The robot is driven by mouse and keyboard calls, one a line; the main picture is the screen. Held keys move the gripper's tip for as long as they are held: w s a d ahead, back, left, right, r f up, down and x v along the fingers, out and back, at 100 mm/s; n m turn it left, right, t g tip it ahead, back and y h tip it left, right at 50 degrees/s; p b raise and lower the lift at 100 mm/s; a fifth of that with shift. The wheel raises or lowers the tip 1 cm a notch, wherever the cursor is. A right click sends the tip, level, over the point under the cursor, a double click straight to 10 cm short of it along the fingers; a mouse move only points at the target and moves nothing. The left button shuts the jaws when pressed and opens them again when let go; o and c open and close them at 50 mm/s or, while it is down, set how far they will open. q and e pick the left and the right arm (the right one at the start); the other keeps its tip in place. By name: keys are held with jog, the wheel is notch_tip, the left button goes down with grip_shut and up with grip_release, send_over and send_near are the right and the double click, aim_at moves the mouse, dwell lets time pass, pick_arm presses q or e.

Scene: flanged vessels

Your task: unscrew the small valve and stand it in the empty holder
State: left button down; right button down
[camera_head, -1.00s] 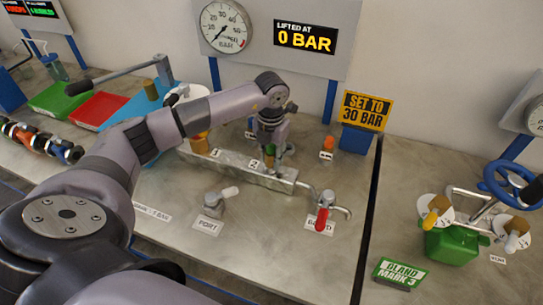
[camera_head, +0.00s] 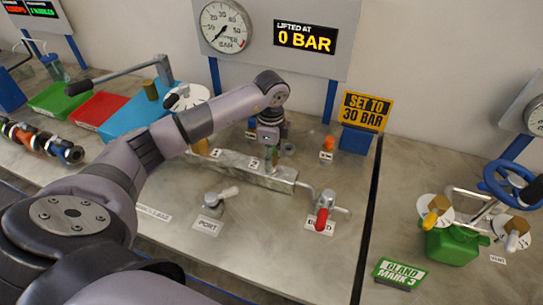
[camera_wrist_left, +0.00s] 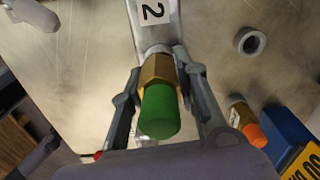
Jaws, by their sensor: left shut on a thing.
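The small valve, a brass hex body with a green cap (camera_wrist_left: 161,110), sits between the two fingers of my left gripper (camera_wrist_left: 160,100) in the left wrist view. The fingers are shut on it from both sides. It is at the block (camera_head: 238,172) near label 2; whether its thread still engages is hidden. In the head view my left gripper (camera_head: 269,150) points down over the block and mostly hides the valve. An empty ring-shaped holder (camera_wrist_left: 251,41) lies to the right in the wrist view. My right gripper is not in view.
An orange-capped valve (camera_head: 327,144) stands to the right of the block, beside a blue box (camera_head: 355,139). A red-handled bleed valve (camera_head: 323,217) and a port valve (camera_head: 215,200) stand in front. The gauge panel (camera_head: 275,35) rises behind.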

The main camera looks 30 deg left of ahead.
pick_arm(q)
jog(key=shift+n, duration=0.3)
jog(key=c, duration=1.2)
grip_release()
notch_tip(320, 180, up, 12)
jog(key=shift+r, duration=0.1)
jog(key=shift+c, duration=0.2)
